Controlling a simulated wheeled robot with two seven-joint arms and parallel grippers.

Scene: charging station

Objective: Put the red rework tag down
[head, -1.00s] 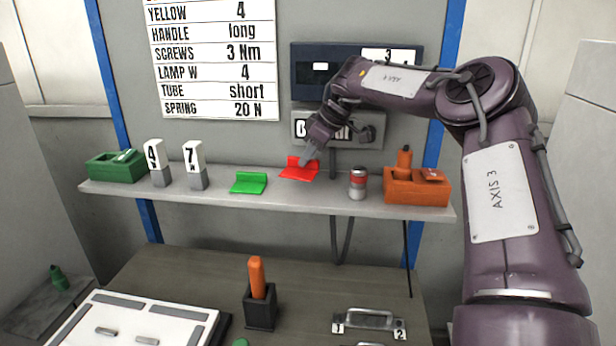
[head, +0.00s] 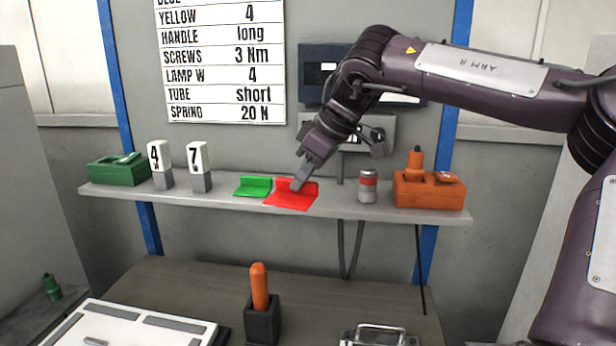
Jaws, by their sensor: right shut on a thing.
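The red rework tag (head: 288,201) is a bent red plate with a flat part and an upright lip. It is at the front part of the shelf in the head view, to the right of the green tag (head: 254,186). My right gripper (head: 300,184) comes down from the upper right and is shut on the red tag's upright lip. The fingers hide part of the lip. I cannot tell whether the tag touches the shelf or is held just above it. My left gripper is not in view.
The grey shelf (head: 340,208) also bears a red-and-grey can (head: 368,187), an orange box (head: 428,194), two numbered lamps (head: 200,168) and a green box (head: 117,170). Below is a workbench with an orange-handled tool (head: 259,288) in a black holder.

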